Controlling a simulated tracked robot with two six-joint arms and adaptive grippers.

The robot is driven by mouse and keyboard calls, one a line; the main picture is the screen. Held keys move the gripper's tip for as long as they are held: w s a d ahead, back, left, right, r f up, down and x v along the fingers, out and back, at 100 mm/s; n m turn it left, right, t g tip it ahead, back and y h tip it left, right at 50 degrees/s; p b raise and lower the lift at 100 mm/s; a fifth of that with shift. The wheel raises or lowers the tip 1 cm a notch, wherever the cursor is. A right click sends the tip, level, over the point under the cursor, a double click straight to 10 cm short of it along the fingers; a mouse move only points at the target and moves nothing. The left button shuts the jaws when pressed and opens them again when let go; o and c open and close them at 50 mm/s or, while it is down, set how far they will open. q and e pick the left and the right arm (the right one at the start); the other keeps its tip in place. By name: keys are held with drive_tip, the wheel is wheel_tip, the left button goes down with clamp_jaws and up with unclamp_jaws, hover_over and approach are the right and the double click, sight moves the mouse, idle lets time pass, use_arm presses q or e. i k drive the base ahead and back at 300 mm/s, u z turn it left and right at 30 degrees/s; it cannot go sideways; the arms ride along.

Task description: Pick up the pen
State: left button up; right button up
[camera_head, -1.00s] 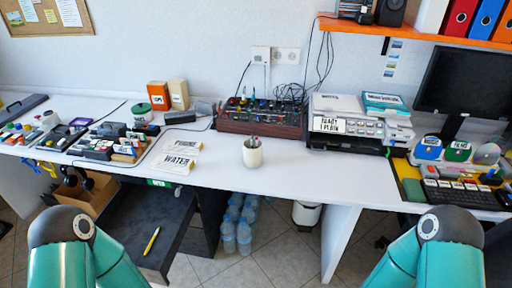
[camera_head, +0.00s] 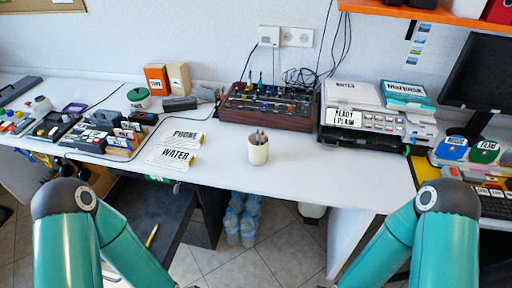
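A yellow pen (camera_head: 152,236) lies on a dark surface (camera_head: 186,205) below the white desk, at the lower left. My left arm's teal links partly cover that dark surface, and the pen shows just to the right of them. A cream cup (camera_head: 258,153) with a few pens or pencils standing in it is on the desk near the middle. Both of my arms come up from the bottom edge, left and right. Neither gripper is in the picture.
The white desk (camera_head: 300,185) is clear in front of the cup. Cards marked PHONE and WATER (camera_head: 175,156) lie left of it. A mixer-like box (camera_head: 266,106) and a printer (camera_head: 360,140) stand behind. Water bottles (camera_head: 240,220) stand on the floor below.

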sight(148, 244)
drive_tip(key=u, duration=0.95)
drive_tip(key=k, duration=0.65)
drive_tip(key=u, duration=0.25)
drive_tip(key=i, duration=1)
drive_tip(key=z, duration=0.1)
